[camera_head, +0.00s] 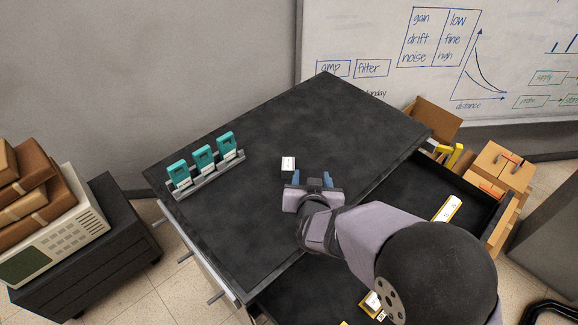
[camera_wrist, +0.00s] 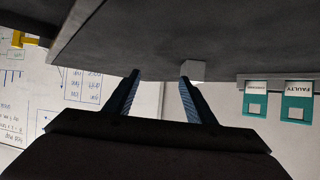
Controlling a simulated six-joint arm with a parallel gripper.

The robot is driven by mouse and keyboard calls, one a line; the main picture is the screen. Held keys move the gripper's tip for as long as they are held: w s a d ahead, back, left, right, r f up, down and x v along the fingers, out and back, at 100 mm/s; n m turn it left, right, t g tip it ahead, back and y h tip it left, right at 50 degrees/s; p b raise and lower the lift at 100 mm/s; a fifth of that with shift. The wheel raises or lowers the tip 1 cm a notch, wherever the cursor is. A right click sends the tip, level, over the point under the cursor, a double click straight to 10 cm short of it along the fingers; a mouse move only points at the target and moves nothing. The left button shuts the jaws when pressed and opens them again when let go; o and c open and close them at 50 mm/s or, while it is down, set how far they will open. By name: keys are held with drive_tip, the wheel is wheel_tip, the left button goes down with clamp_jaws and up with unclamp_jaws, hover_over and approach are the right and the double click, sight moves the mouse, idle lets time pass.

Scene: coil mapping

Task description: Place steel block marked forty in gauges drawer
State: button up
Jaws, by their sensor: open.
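A small block (camera_head: 288,163) with a white top and a dark mark, too small to read, stands on the black tabletop (camera_head: 330,115). My gripper (camera_head: 312,178) is open and empty, just in front of the block and slightly to its right. In the wrist view, a small grey block (camera_wrist: 193,70) shows beside one fingertip, not between the fingers (camera_wrist: 160,75). An open dark drawer (camera_head: 415,195) extends at the right of the table. Its name is not readable, and my arm hides part of it.
Three teal units (camera_head: 204,157) stand in a rack (camera_head: 210,176) at the table's left edge; one reads FAULTY in the wrist view (camera_wrist: 298,100). A yellow-edged white piece (camera_head: 448,208) lies in the drawer. Cardboard boxes (camera_head: 500,168) stand beyond it. The tabletop's back is clear.

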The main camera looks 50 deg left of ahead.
drive_tip(key=y, duration=0.1)
approach(288, 164)
drive_tip(key=shift+w+a+f+n+t, duration=0.3)
drive_tip(key=shift+w+a+f+t, duration=0.1)
drive_tip(key=shift+w+a+f, duration=0.9)
drive_tip(key=shift+w+f, duration=0.1)
drive_tip(key=shift+w, duration=0.15)
drive_tip(key=shift+s+a+b+x, duration=0.1)
drive_tip(key=shift+b+x, duration=0.4)
drive_tip(key=shift+x, duration=0.9)
drive_tip(key=shift+s+a+b+x, duration=0.15)
drive_tip(key=shift+b+x, duration=0.35)
drive_tip(key=shift+x, duration=0.9)
drive_tip(key=shift+c, duration=0.3)
drive_tip(key=shift+r, duration=0.1)
clamp_jaws()
drive_tip(key=shift+r, duration=0.1)
wheel_tip(288, 164, up, 10)
drive_tip(key=shift+f, duration=0.1)
